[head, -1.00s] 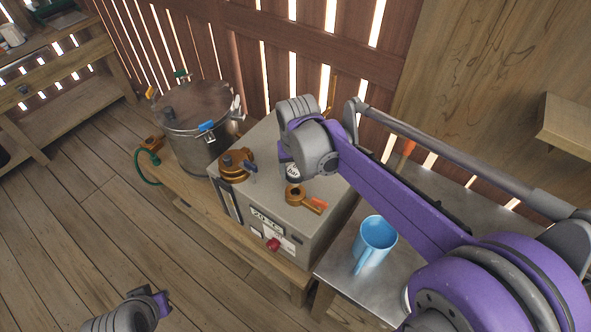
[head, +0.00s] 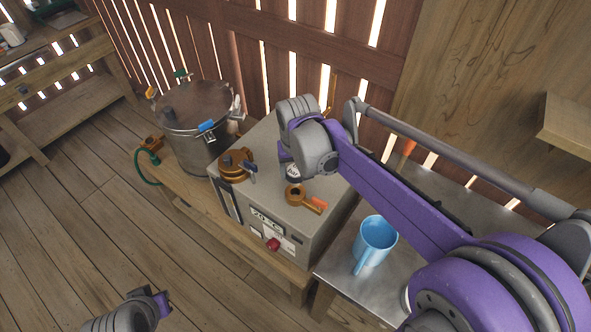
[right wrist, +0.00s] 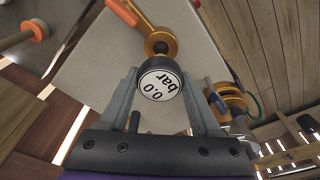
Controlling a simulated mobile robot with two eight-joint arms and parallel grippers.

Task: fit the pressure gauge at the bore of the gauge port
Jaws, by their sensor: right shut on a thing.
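The pressure gauge (right wrist: 160,84) is a round dark-rimmed dial with a white face reading "0.0 bar"; it also shows small in the head view (head: 292,173). My right gripper (right wrist: 157,92) is shut on it, one finger on each side. The gauge port is a bronze ring (head: 294,195) with an orange handle on top of the grey box; in the right wrist view its ring (right wrist: 160,38) lies just beyond the gauge, its dark bore partly visible.
The grey box (head: 285,222) carries a bronze fitting with a blue lever (head: 237,164). A lidded steel pot (head: 198,125) stands to its left on the wooden bench. A blue mug (head: 374,240) stands on the metal table to the right. The floor in front is clear.

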